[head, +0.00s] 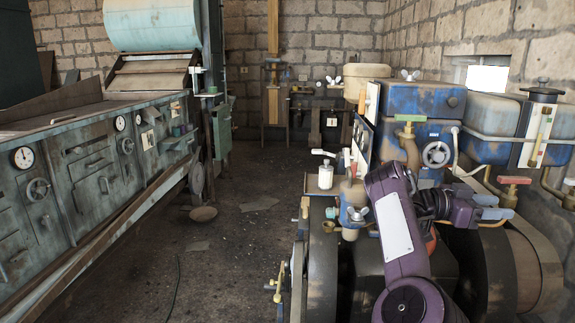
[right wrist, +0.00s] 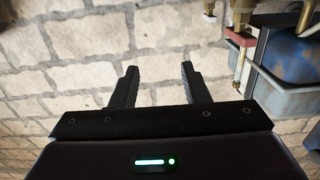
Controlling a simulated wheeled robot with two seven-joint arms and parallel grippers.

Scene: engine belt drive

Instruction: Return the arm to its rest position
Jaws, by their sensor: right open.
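My right arm, purple with a white panel, rises from the bottom of the head view and bends to the right. Its right gripper (head: 497,207) is in front of the blue engine at the right. In the right wrist view the two dark fingers of the gripper (right wrist: 160,82) stand apart with nothing between them. Behind them is only the pale brick wall (right wrist: 70,75). My left gripper does not show in either view.
The blue engine (head: 425,101) with pipes and valves stands at the right, above dark wheels (head: 492,268). A red-handled valve (right wrist: 240,40) and blue tank (right wrist: 295,60) are at right in the wrist view. A green control cabinet (head: 95,165) lines the left. The floor (head: 225,235) between is mostly clear.

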